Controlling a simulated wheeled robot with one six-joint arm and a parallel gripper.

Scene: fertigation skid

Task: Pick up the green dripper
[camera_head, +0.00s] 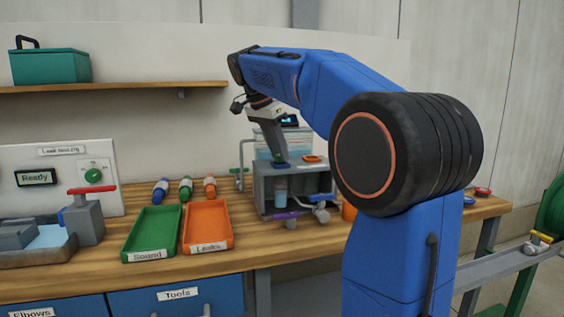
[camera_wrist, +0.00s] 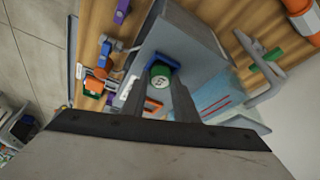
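A small green dripper with a pale round face (camera_wrist: 159,77) shows between the fingertips of my gripper (camera_wrist: 163,84) in the wrist view. A blue bracket-like part sits right against it. In the head view my gripper (camera_head: 281,158) points down at the top of the grey box (camera_head: 262,190), and a small dark green and blue patch shows at its tips. The fingers are close on both sides of the dripper. I cannot tell whether they touch it or whether it is lifted off the box.
An orange round piece (camera_head: 312,158) lies on the box top nearby. A purple-handled valve (camera_head: 287,216) is at the box front.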

